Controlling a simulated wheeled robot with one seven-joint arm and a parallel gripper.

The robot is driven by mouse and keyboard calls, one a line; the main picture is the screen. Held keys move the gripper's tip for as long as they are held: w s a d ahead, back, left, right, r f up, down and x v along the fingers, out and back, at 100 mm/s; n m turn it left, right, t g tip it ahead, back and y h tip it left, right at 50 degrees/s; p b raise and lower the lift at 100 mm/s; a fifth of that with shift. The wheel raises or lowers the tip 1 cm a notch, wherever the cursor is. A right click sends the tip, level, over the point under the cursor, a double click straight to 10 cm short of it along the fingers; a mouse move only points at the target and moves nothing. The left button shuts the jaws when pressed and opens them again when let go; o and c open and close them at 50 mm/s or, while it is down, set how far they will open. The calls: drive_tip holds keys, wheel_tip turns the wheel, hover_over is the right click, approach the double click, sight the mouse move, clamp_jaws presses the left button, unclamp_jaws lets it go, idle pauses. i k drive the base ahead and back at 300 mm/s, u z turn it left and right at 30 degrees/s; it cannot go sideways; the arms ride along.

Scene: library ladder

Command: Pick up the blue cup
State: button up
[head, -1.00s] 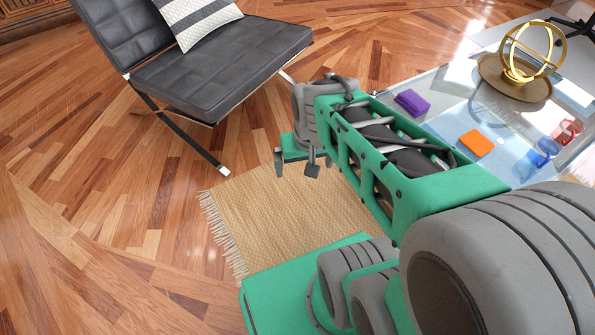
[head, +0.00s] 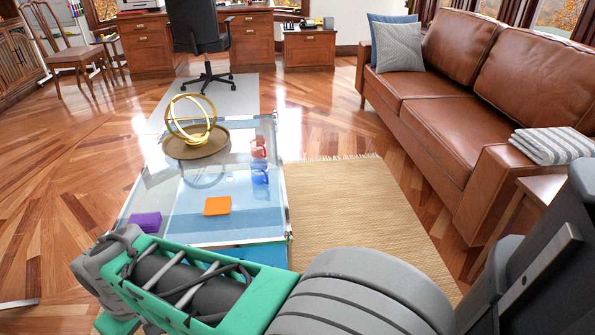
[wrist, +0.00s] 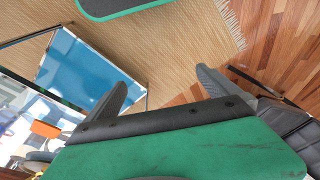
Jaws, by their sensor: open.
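The blue cup (head: 260,178) stands on the glass coffee table (head: 150,189), near its right edge in the head view. It is translucent, with a red cup (head: 258,148) just behind it. My gripper (wrist: 160,88) is open in the wrist view, with nothing between its two grey fingers. It points down over the woven rug and floor, beside the table and apart from the blue cup. In the head view my arm lies in front of the table's near end, and the fingers are not visible. I cannot make out the blue cup in the wrist view.
An orange block (head: 218,206) and a purple block (head: 145,222) lie on the table's near half. A gold ring ornament (head: 190,124) stands on a round tray (head: 216,145) farther back. A rug (head: 350,205) and leather sofa (head: 450,95) are to the right.

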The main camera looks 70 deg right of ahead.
sight(261, 173)
drive_tip(key=u, duration=1.4)
drive_tip(key=k, duration=0.9)
drive_tip(key=z, duration=1.7)
drive_tip(key=i, duration=0.5)
drive_tip(key=u, duration=0.05)
